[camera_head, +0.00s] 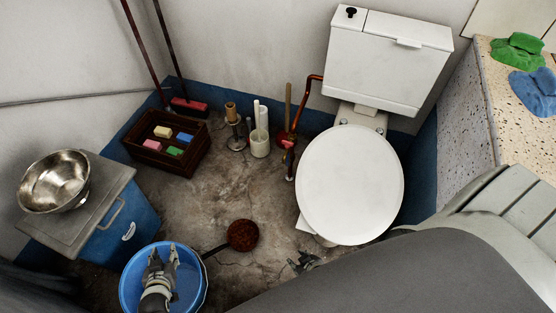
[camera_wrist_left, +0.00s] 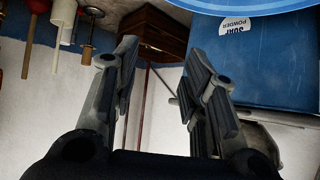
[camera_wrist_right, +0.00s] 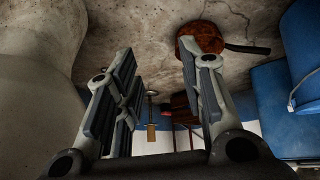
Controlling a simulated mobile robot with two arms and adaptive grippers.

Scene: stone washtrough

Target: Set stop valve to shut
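A copper pipe (camera_head: 303,100) runs from the toilet cistern down to the floor left of the toilet (camera_head: 349,185). A small dark fitting (camera_head: 289,160) low on this pipe looks like the stop valve; its handle position is too small to tell. My right gripper (camera_head: 301,262) is low over the floor, in front and left of the toilet, well apart from the fitting. Its fingers are apart and empty in the right wrist view (camera_wrist_right: 163,75). My left gripper (camera_head: 158,258) is above the blue bucket (camera_head: 200,295); its fingers are apart and empty in the left wrist view (camera_wrist_left: 160,65).
A plunger (camera_head: 286,135), brush holder (camera_head: 259,145) and roll stand (camera_head: 236,130) stand left of the pipe. A wooden crate (camera_head: 140,150) holds coloured blocks. A brown round long-handled item (camera_head: 242,235) lies on the floor. A blue box (camera_head: 118,232) carries a metal bowl (camera_head: 55,180).

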